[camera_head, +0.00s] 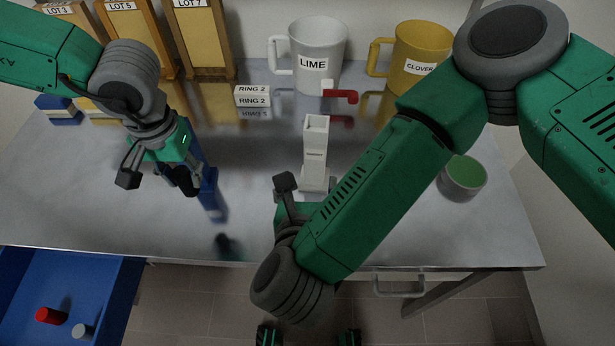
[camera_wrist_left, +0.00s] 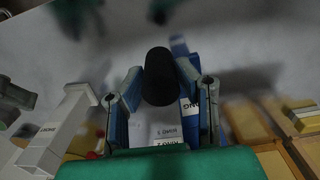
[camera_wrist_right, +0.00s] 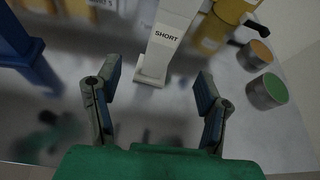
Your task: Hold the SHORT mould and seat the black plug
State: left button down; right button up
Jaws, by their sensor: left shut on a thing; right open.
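The white SHORT mould (camera_head: 316,160) stands upright in the middle of the bench, with a square opening at its top. It also shows in the left wrist view (camera_wrist_left: 62,135) and the right wrist view (camera_wrist_right: 166,42). My left gripper (camera_head: 160,180) is shut on the black plug (camera_wrist_left: 158,76), left of the mould and apart from it. In the head view the plug is hard to separate from the dark fingers. My right gripper (camera_wrist_right: 158,88) is open and empty, with the mould beyond its fingers. In the head view my right arm partly hides that gripper.
A blue mould (camera_head: 209,180) stands just behind my left gripper. RING 2 blocks (camera_head: 252,95), a LIME mug (camera_head: 316,50), a CLOVER mug (camera_head: 420,55) and LOT boxes (camera_head: 205,40) are at the back. A green-topped cup (camera_head: 463,178) is right.

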aim_at(314, 155)
jog(key=shift+m, duration=0.7)
jog(key=x, duration=0.8)
jog(key=r+x, duration=0.1)
jog(key=x, duration=0.3)
jog(key=shift+w+d, duration=0.2)
jog(key=shift+w, duration=0.1)
jog(key=shift+r, duration=0.1)
jog(key=c, duration=1.4)
jog(key=o, duration=1.4)
